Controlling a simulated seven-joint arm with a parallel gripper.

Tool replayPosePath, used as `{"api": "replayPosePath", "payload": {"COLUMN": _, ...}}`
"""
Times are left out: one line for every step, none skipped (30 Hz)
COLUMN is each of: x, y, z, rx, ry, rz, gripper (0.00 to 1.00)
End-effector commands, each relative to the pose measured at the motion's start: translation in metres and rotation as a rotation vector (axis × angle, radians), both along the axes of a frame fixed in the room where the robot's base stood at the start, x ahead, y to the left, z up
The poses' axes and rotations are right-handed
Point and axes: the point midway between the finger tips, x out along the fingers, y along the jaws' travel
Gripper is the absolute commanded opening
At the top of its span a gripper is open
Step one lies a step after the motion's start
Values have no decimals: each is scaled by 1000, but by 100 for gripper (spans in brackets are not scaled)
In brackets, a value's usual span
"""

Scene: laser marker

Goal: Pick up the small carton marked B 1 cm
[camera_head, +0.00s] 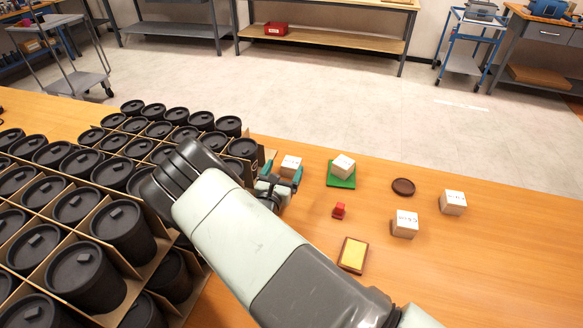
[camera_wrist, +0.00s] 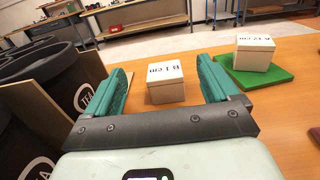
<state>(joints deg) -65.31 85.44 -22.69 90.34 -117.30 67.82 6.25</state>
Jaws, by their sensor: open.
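A small white carton (camera_head: 291,164) stands on the table just beyond my gripper. In the wrist view the same carton (camera_wrist: 165,84) appears between the two teal fingers, with a gap on each side; its top label seems to read B 1 cm. My gripper (camera_head: 282,172) is open and empty, low over the table. I cannot tell how far the fingertips reach along the carton's sides. Another white carton (camera_head: 343,166) sits on a green pad (camera_head: 340,182) to the right; its label seems to begin with A.
A crate of black lidded cups (camera_head: 120,225) stands close on the left. To the right are a small red object (camera_head: 339,210), a yellow-topped pad (camera_head: 353,255), a brown disc (camera_head: 403,187) and two more white cartons (camera_head: 405,224) (camera_head: 453,202). The table's right front is clear.

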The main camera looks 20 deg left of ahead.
Motion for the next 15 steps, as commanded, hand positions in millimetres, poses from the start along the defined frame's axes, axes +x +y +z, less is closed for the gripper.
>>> {"api": "replayPosePath", "payload": {"x": 0, "y": -1, "z": -12, "rx": -2, "ry": 2, "rz": -1, "gripper": 88}}
{"api": "replayPosePath", "payload": {"x": 0, "y": -1, "z": -17, "rx": 0, "ry": 1, "rz": -1, "gripper": 88}}
{"api": "replayPosePath", "payload": {"x": 0, "y": -1, "z": -24, "rx": 0, "ry": 2, "rz": -2, "gripper": 88}}
{"api": "replayPosePath", "payload": {"x": 0, "y": -1, "z": -28, "rx": 1, "ry": 1, "rz": -2, "gripper": 88}}
{"api": "replayPosePath", "payload": {"x": 0, "y": -1, "z": -32, "rx": 1, "ry": 1, "rz": -3, "gripper": 88}}
{"api": "replayPosePath", "payload": {"x": 4, "y": -1, "z": -32, "rx": 3, "ry": -2, "rz": -4, "gripper": 88}}
{"api": "replayPosePath", "payload": {"x": 7, "y": -1, "z": -31, "rx": 3, "ry": -2, "rz": -4, "gripper": 88}}
{"api": "replayPosePath", "payload": {"x": 9, "y": -1, "z": -31, "rx": 2, "ry": 0, "rz": -4, "gripper": 88}}
{"api": "replayPosePath", "payload": {"x": 11, "y": -1, "z": -31, "rx": 2, "ry": 0, "rz": -4, "gripper": 88}}
{"api": "replayPosePath", "payload": {"x": 13, "y": -1, "z": -31, "rx": 2, "ry": 0, "rz": -4, "gripper": 88}}
{"api": "replayPosePath", "payload": {"x": 15, "y": -1, "z": -31, "rx": 2, "ry": 0, "rz": -4, "gripper": 88}}
{"api": "replayPosePath", "payload": {"x": 18, "y": -1, "z": -31, "rx": 3, "ry": -1, "rz": -4, "gripper": 88}}
{"api": "replayPosePath", "payload": {"x": 22, "y": -1, "z": -31, "rx": 3, "ry": -1, "rz": -4, "gripper": 88}}
{"api": "replayPosePath", "payload": {"x": 26, "y": -1, "z": -30, "rx": 4, "ry": -1, "rz": -4, "gripper": 88}}
{"api": "replayPosePath", "payload": {"x": 33, "y": -1, "z": -30, "rx": 5, "ry": -1, "rz": -5, "gripper": 88}}
